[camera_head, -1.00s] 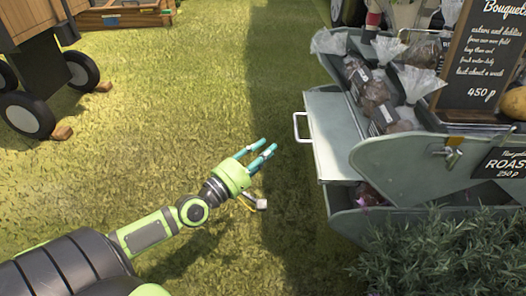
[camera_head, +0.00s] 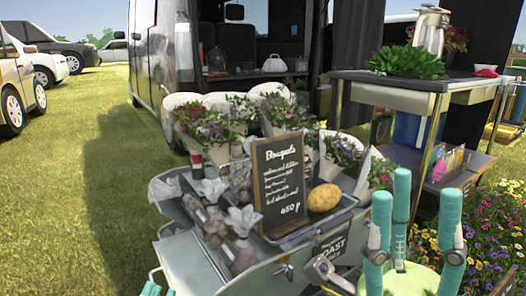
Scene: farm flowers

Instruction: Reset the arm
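My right gripper (camera_head: 414,215) stands upright at the lower right, its teal fingers pointing up. The fingers are spread apart with nothing seen between them. My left gripper (camera_head: 158,289) shows only as teal fingertips at the bottom edge, left of the grey cart. The tips are a little apart and nothing shows between them; the rest of this gripper and its arm are out of view.
The grey cart (camera_head: 188,262) holds wrapped bags, bouquets, a "Bouquets" board (camera_head: 279,180) and a yellow-brown potato-like item (camera_head: 324,198). A table (camera_head: 392,97) stands at the right, flowers (camera_head: 487,250) below it. Open grass (camera_head: 65,190) lies left. A van (camera_head: 165,55) stands behind.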

